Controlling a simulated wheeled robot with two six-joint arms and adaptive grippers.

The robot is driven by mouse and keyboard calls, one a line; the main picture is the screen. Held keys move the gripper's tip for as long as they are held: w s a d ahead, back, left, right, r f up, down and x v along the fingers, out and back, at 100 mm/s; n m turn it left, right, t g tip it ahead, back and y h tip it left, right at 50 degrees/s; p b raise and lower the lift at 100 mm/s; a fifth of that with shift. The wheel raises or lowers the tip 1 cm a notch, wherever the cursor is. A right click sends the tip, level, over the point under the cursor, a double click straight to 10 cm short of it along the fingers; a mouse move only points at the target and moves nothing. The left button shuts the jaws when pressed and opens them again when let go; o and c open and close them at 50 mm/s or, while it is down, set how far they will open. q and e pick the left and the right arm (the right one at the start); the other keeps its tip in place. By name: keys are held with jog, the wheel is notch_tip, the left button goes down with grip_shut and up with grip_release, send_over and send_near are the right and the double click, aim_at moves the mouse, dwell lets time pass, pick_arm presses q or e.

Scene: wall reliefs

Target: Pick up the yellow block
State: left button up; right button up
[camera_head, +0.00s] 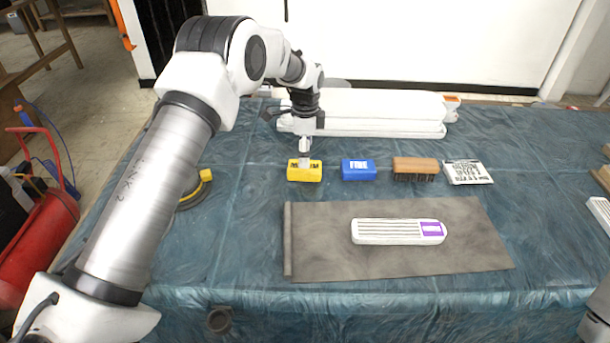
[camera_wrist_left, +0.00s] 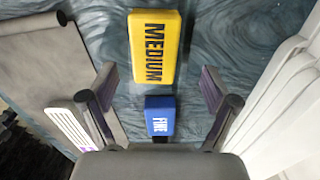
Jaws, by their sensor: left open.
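The yellow block (camera_head: 304,174) marked "MEDIUM" lies on the blue-covered table at the left end of a row of items. My left gripper (camera_head: 305,152) points down just above it, and its fingers partly overlap the block's label. In the left wrist view, the yellow block (camera_wrist_left: 153,47) lies at the top centre, beyond the spread fingers of my open left gripper (camera_wrist_left: 158,82). Whether a fingertip touches the block is unclear. My right gripper is not in view.
A blue block (camera_head: 358,170) marked "FINE" lies right of the yellow one, followed by a wooden brush (camera_head: 415,168) and a printed packet (camera_head: 467,172). White long pieces (camera_head: 370,112) lie behind. A grey mat (camera_head: 330,250) with a white-and-purple item (camera_head: 395,231) lies in front.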

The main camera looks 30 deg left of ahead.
pick_arm(q)
jog(key=f, duration=0.4)
jog(key=shift+s+d+f+p, duration=0.1)
jog(key=shift+s+f+p, duration=0.1)
jog(key=shift+s+p, duration=0.15)
jog(key=shift+f, duration=0.4)
jog(key=c, duration=1.3)
jog(key=shift+r, duration=0.6)
notch_tip(320, 180, up, 2)
jog(key=shift+r+b, duration=0.2)
jog(key=shift+b, duration=0.2)
jog(key=s+d, duration=0.2)
jog(key=s, duration=0.3)
jog(key=s+d+r+b, duration=0.1)
jog(key=s+d, duration=0.1)
jog(key=s, duration=0.3)
jog(key=s+d, duration=0.1)
jog(key=s, duration=0.4)
jog(key=shift+d+r+b, duration=0.25)
jog(key=shift+d+b, duration=0.1)
jog(key=shift+d, duration=0.05)
